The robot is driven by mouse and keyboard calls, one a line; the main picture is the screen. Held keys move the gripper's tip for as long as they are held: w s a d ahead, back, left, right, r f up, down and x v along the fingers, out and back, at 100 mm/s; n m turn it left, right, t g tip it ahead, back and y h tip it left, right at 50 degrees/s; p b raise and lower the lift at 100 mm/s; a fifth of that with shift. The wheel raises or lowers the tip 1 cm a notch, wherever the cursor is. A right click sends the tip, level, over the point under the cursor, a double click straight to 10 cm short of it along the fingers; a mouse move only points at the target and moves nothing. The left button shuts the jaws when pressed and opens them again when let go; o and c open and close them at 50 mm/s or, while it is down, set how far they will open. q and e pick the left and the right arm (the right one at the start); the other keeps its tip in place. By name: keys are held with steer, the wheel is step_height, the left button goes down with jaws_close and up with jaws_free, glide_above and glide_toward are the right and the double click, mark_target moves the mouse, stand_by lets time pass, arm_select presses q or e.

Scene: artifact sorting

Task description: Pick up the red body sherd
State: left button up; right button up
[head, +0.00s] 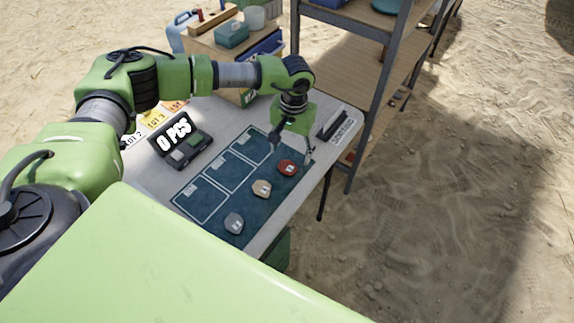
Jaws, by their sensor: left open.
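The red sherd (288,168) lies flat on the dark teal mat (222,212), near the mat's far right corner. A tan sherd (261,188) and a grey sherd (234,223) lie on the same mat in a line toward me. My left gripper (291,155) points down just above and behind the red sherd, with its fingers apart and nothing between them. I cannot tell whether a fingertip touches the mat. My right gripper is not in view.
A counter display (175,133) with a small tray stands on the table's left part. A dark block (332,122) lies at the right edge. A metal shelf rack (372,95) stands close behind on the right. Crates and a wooden box (213,50) are at the back.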

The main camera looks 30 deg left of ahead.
mark_target(288, 166)
arm_select(q)
steer(key=shift+s+a+f+p, duration=0.1)
steer(key=shift+s+f+p, duration=0.15)
steer(key=shift+f+p, duration=0.4)
step_height(288, 166, down, 3)
steer(key=shift+s+a+r, duration=0.1)
steer(key=shift+a, duration=0.05)
steer(key=shift+f, duration=0.45)
steer(key=c, duration=1.1)
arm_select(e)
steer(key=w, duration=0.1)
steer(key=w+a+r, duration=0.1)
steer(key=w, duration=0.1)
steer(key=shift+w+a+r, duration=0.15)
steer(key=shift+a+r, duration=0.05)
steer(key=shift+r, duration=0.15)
